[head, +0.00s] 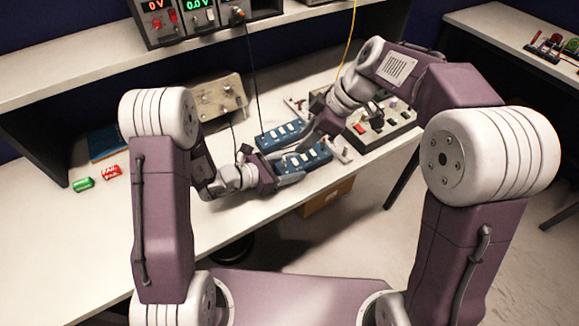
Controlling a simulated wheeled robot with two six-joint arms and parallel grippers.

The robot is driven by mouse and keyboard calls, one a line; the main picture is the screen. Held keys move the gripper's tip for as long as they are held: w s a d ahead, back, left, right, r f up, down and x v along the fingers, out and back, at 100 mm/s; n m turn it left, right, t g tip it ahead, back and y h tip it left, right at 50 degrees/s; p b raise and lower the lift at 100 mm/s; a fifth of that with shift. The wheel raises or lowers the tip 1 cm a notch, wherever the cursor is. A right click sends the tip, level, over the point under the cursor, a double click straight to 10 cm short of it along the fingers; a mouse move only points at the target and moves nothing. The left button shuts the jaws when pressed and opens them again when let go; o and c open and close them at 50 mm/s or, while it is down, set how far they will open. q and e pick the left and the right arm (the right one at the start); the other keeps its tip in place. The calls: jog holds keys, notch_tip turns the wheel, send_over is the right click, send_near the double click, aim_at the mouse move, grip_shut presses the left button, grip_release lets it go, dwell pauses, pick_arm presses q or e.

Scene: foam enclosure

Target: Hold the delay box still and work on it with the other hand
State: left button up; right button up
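Two blue boxes with white switches lie on the white bench in the middle of the head view: a farther one (281,136) and a nearer one (311,157). I cannot tell from their looks which is the delay box. My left gripper (293,172) is at the left front side of the nearer box, its fingers pointing right along it. It seems to touch the box, but the finger gap is hidden. My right gripper (303,144) reaches down from the upper right, its fingertips between the two boxes, close above the nearer one. Its finger gap is too small to judge.
A beige panel box (219,98) stands behind at left. A dark-topped unit with colored buttons (376,122) stands at right. Power supplies (176,16) sit on the shelf. Bench front left is clear.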

pick_arm(q)
grip_shut()
pick_arm(e)
jog(key=shift+o, duration=1.2)
pick_arm(q)
jog(key=shift+a, duration=0.1)
pick_arm(e)
jog(key=m+g+h, duration=0.1)
jog(key=m+h, duration=0.5)
jog(key=m, duration=0.7)
send_over(284, 159)
jog(key=shift+w+f, duration=0.15)
jog(key=shift+f, duration=0.3)
notch_tip(284, 159, down, 9)
